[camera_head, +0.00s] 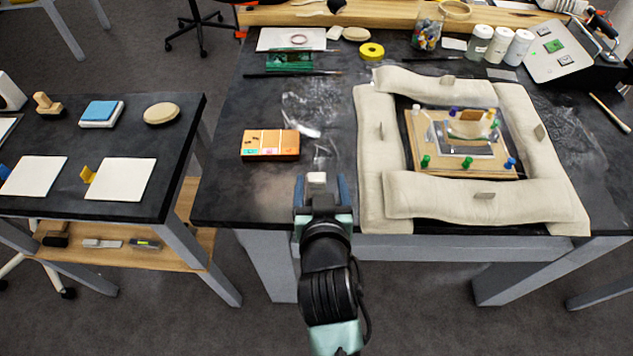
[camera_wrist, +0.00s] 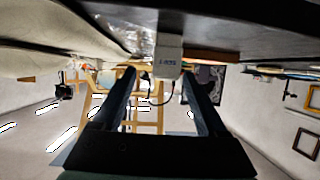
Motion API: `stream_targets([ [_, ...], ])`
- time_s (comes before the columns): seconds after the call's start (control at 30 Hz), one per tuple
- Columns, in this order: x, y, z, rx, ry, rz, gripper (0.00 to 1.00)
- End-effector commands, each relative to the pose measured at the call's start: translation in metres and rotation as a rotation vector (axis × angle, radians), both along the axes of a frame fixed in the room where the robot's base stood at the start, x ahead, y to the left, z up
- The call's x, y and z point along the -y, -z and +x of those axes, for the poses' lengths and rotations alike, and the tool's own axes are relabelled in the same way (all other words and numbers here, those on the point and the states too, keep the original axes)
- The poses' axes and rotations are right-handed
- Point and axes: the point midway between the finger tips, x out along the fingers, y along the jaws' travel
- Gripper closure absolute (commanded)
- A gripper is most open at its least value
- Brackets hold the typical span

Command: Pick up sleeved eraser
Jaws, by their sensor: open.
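A small white block with dark print, which looks like the sleeved eraser (camera_wrist: 168,52), shows in the wrist view at the table edge, beyond my fingertips and roughly in line with the gap between them. In the head view the eraser (camera_head: 317,178) is a small pale block at the front edge of the dark table, framed by my fingers. My gripper (camera_head: 321,189) is open at that edge. In the wrist view its two dark fingers (camera_wrist: 158,76) stand wide apart with nothing clasped. Whether either finger touches the eraser cannot be told.
An orange box (camera_head: 270,146) lies left of and behind my gripper. Beige padded cushions (camera_head: 375,190) frame a wooden board (camera_head: 412,135) with pins close on the right. A yellow tape roll (camera_head: 371,51) lies farther back. A lower side table (camera_head: 150,205) stands left, across a gap.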

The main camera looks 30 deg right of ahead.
Motion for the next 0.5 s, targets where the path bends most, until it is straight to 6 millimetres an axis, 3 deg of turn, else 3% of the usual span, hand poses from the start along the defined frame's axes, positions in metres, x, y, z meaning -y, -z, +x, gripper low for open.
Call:
stream_targets([
  [0.5,0.014,0.021,0.045,0.001,-0.001,0.001,0.25],
])
